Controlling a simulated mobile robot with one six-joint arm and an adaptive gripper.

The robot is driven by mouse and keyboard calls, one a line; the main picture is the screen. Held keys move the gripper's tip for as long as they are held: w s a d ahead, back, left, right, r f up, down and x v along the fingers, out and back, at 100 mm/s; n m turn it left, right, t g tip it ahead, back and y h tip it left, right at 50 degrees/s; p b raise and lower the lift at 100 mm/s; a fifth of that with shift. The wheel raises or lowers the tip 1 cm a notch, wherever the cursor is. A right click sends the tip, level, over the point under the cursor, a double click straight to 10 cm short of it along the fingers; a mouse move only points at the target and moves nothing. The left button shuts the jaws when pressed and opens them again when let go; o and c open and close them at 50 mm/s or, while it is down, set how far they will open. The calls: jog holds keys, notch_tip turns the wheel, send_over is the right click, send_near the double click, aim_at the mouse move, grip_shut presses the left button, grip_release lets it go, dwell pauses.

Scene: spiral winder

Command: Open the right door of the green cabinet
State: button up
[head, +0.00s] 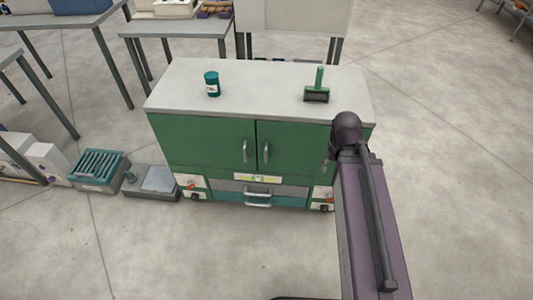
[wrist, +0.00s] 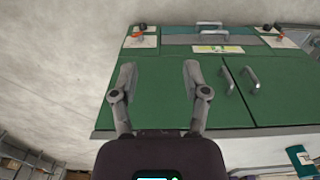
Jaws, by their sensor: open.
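The green cabinet (head: 205,142) has two closed doors under a pale grey top. The right door (head: 290,138) has a vertical silver handle (head: 266,151) near the middle seam, beside the left door's handle (head: 245,151). The wrist view shows the cabinet upside down, with the right door (wrist: 160,102) on the left and its handle (wrist: 226,82) right of my fingers. My gripper (wrist: 159,67) is open and empty in front of the right door, apart from the handle. In the head view my arm covers the cabinet's right edge and hides most of the gripper.
A teal jar (head: 212,84) and a green roller-like tool (head: 317,86) stand on the cabinet top. Below the doors are drawers with a silver handle (head: 258,198). A teal slotted crate (head: 97,170) and a grey scale-like box (head: 153,182) sit left. The floor in front is clear.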

jog(key=shift+f, duration=0.1)
jog(key=n+t+h+b, duration=1.3)
jog(key=n+b, duration=1.6)
jog(key=b, duration=1.7)
send_near(266, 162)
jog(key=s+a+r+t+y, duration=0.1)
jog(key=s+r+t+y, duration=0.15)
jog(key=r, duration=0.25)
jog(key=shift+s+a+f+g, duration=0.1)
jog(key=shift+s+f+g, duration=0.1)
jog(key=shift+s+g, duration=0.25)
jog(key=shift+w, duration=0.15)
jog(key=x, duration=1.3)
jog(key=shift+w+d, duration=0.2)
jog(key=shift+d, duration=0.05)
